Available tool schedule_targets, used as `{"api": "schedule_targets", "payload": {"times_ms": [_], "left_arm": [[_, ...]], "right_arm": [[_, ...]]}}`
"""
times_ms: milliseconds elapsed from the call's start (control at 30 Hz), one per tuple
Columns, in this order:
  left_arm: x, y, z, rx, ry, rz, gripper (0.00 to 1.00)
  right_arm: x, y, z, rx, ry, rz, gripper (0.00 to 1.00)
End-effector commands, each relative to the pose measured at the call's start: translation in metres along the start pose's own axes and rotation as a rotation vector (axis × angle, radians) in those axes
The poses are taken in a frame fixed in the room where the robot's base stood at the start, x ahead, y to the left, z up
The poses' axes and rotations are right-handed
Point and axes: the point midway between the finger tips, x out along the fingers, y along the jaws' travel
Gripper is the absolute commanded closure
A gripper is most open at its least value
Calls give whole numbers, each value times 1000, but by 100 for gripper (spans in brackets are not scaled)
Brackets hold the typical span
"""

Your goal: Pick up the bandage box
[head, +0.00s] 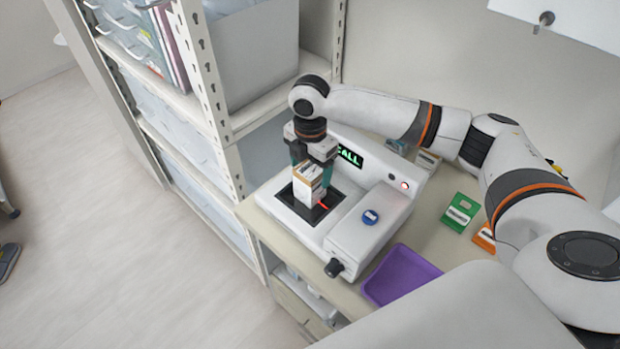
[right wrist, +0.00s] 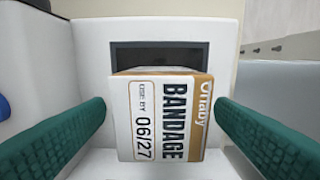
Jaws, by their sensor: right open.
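The bandage box (head: 308,184) is white with a brown top and stands on the black plate (head: 331,200) of a white machine in the head view. In the right wrist view the box (right wrist: 160,118) shows its "BANDAGE" label and the date 06/27. My right gripper (head: 312,168) is directly over the box, pointing down. Its two green fingers (right wrist: 160,125) are open, one on each side of the box, with a visible gap on both sides. My left gripper is not in view.
The white machine (head: 372,222) has a lit display, a blue round cap (head: 370,217) and a black knob. A purple tray (head: 402,275), a green box (head: 460,212) and an orange box (head: 485,238) lie on the table. A shelf rack (head: 222,120) stands close on the left.

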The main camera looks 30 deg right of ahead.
Motion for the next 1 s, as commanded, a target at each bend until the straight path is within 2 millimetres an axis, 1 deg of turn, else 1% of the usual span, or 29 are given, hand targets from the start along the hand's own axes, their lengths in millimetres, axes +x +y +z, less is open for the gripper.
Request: {"api": "schedule_targets", "payload": {"times_ms": [33, 100, 200, 300, 467, 500, 800, 833, 867, 1000], "left_arm": [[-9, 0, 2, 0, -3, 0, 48], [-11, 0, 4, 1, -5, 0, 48], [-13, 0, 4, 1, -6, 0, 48], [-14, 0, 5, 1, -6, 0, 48], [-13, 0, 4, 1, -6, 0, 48], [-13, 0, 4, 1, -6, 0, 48], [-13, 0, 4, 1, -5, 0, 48], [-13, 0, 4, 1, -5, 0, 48], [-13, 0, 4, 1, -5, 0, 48], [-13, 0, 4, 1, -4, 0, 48]], "right_arm": [[5, 0, 1, 1, -1, 5, 22], [17, 0, 1, 1, 0, 4, 22], [28, 0, 0, 1, 0, 3, 22], [34, 0, 0, 1, 1, 0, 22], [34, 0, 0, 1, 1, -1, 22], [34, 0, 0, 1, 1, -1, 23], [34, 0, 0, 1, 1, -1, 72], [34, 0, 0, 1, 1, -1, 72], [34, 0, 0, 1, 1, -1, 75], [33, 0, 0, 1, 1, -1, 76]]}}
